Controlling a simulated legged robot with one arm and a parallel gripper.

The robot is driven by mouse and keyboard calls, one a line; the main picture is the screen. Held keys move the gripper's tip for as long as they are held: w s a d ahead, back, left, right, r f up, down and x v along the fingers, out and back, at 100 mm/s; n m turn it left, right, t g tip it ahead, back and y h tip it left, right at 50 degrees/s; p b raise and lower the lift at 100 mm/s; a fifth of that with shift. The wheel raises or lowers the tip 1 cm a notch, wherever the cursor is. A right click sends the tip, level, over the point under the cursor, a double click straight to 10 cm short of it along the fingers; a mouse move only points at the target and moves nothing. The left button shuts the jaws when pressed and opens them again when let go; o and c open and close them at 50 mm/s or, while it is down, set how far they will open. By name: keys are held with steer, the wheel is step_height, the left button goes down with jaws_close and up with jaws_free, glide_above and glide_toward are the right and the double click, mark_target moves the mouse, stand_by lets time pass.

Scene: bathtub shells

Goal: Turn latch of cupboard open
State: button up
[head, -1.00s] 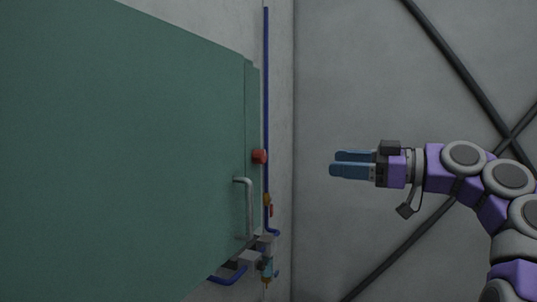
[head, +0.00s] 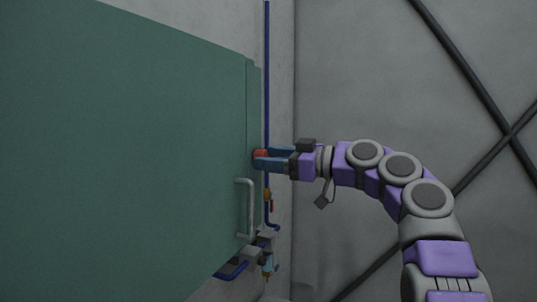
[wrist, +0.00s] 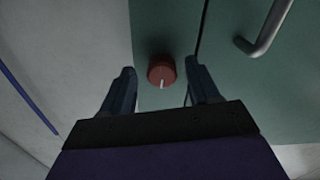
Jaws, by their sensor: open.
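The green cupboard (head: 150,150) fills the left of the head view, and its green face also shows in the wrist view (wrist: 225,70). The latch is a round red knob (wrist: 161,70) with a white mark pointing down toward my gripper in the wrist view. In the head view the red latch (head: 260,155) sits at the cupboard's right edge, partly covered by my fingers. My gripper (head: 268,158) is open, with its blue fingertips at the latch. In the wrist view the fingers (wrist: 160,82) stand on either side of the knob; contact cannot be told.
A grey bar handle (head: 248,207) stands out from the cupboard below the latch. A blue pipe (head: 267,70) runs up the wall behind, with valves and fittings (head: 262,240) lower down. Free room lies to the right, before the grey wall (head: 370,70).

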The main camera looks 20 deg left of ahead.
steer(key=shift+a, duration=0.35)
steer(key=c, duration=1)
